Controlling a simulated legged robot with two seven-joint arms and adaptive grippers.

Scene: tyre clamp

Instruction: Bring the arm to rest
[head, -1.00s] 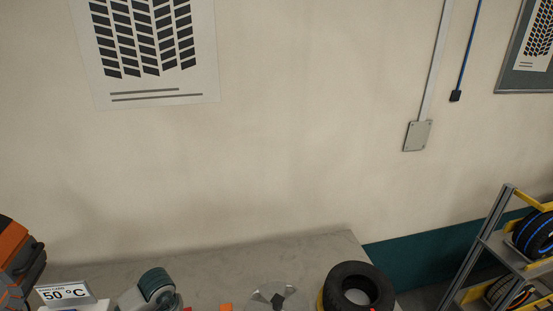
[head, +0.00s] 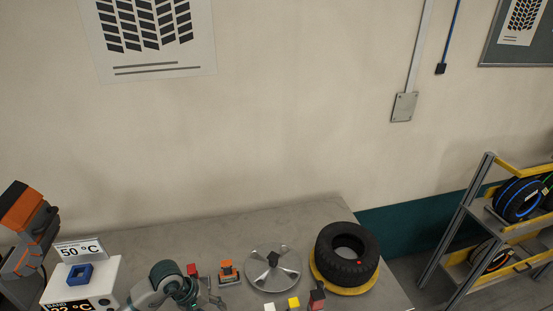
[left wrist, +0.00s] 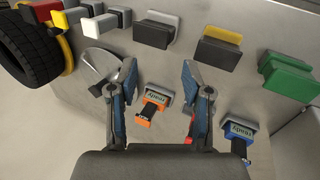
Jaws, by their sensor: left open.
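My left arm (head: 168,282) comes in at the bottom of the head view, over the front of the grey table. In the left wrist view my left gripper (left wrist: 158,84) is open, its two blue-grey fingers apart with nothing held between them. A small orange clamp-like piece (left wrist: 154,108) lies beyond and below the fingers, showing between them; it also stands on the table in the head view (head: 229,272). My right gripper is in neither view.
A silver disc (head: 273,270) and a black tyre on a yellow ring (head: 347,253) sit to the right. A white box (head: 108,283) and an orange-dark machine (head: 28,222) stand left. Small coloured blocks line the table edge (left wrist: 287,76). The table's back strip (head: 190,247) is clear.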

